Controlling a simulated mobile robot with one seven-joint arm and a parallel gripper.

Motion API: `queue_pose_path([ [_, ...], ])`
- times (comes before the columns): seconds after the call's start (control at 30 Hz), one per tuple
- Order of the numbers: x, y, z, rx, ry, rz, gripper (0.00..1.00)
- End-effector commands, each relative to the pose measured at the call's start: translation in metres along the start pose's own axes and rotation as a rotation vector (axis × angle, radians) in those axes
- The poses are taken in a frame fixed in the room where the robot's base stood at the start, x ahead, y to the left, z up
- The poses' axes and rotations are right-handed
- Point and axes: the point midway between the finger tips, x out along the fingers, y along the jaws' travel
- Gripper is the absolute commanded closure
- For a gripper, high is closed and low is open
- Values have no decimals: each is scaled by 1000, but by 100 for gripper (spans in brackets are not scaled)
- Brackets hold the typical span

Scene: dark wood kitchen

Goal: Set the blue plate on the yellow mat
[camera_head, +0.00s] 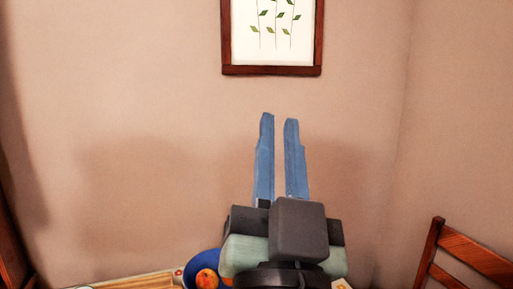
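My gripper (278,118) is raised in front of the wall, its two blue fingers pointing up and away. A narrow gap shows between the fingers, with nothing in it, so it is open and empty. No blue plate and no yellow mat can be made out for sure. A blue round dish (188,272) shows at the bottom edge, left of my gripper's body and partly hidden by it. It holds an apple-like fruit (207,279) and looks more like a bowl than a plate.
A light wooden tray-like edge (135,282) lies at the bottom left. A wooden chair (470,255) stands at the lower right. A framed leaf picture (272,70) hangs on the beige wall behind. The space around the fingers is clear.

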Motion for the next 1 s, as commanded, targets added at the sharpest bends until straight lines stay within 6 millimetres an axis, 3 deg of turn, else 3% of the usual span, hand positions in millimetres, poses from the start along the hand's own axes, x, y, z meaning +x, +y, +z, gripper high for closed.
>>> queue_pose_path([
  [0.03, 4, -16, -30, -63, 67, -30, 84],
  [0.1, 4, -31, -59, -143, 133, -53, 84],
  [0.2, 3, -42, -84, -215, 192, -66, 84],
  [0.3, 2, -47, -93, -245, 215, -70, 84],
  [0.67, 5, -48, -97, -248, 214, -69, 84],
  [1.0, 45, -64, -154, -247, 214, -70, 84],
])
